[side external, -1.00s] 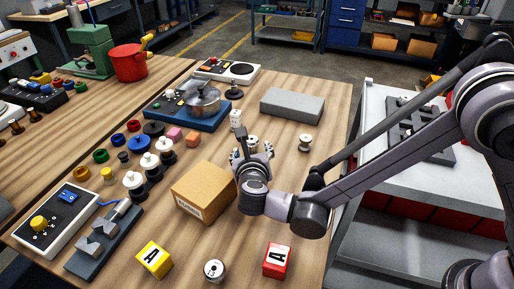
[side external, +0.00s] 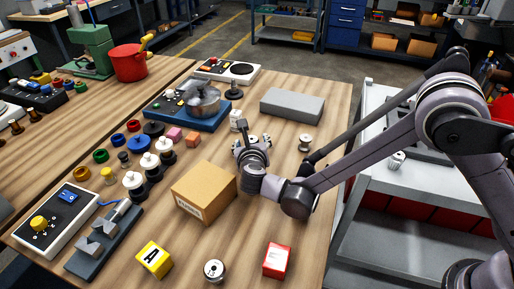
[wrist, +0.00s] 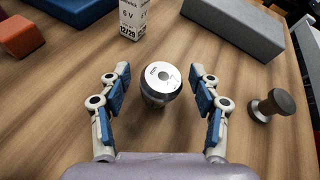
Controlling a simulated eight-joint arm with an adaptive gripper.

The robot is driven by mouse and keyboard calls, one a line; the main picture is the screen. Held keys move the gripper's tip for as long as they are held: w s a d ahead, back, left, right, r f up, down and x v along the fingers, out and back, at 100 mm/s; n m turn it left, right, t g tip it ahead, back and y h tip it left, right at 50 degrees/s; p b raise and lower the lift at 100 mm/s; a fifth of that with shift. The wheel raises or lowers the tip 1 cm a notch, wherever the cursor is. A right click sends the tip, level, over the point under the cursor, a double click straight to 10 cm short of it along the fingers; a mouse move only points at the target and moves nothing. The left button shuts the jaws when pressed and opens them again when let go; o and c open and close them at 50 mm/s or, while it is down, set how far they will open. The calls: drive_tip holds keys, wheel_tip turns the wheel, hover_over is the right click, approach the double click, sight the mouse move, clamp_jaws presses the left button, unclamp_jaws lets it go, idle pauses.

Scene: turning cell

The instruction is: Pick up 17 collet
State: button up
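A round silver-white collet (wrist: 161,80) with a centre hole and small printing on its top face stands upright in the middle of the wrist view. The printing is too small to read. My gripper (wrist: 160,98) is open, its blue-padded fingers apart on either side of the collet, with visible gaps. In the side external view my gripper (side external: 251,150) is over the table behind the cardboard box, and the collet (side external: 253,138) is mostly hidden behind it. Another round white-topped piece (side external: 214,270) with dark marking stands at the table's front.
A printed white carton (wrist: 133,18) stands just beyond the collet. A grey block (wrist: 236,27) lies at the back right and a dark spool-like piece (wrist: 271,105) at the right. The cardboard box (side external: 205,190) is near my gripper.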

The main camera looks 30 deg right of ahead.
clamp_jaws()
drive_tip(key=shift+r, duration=0.1)
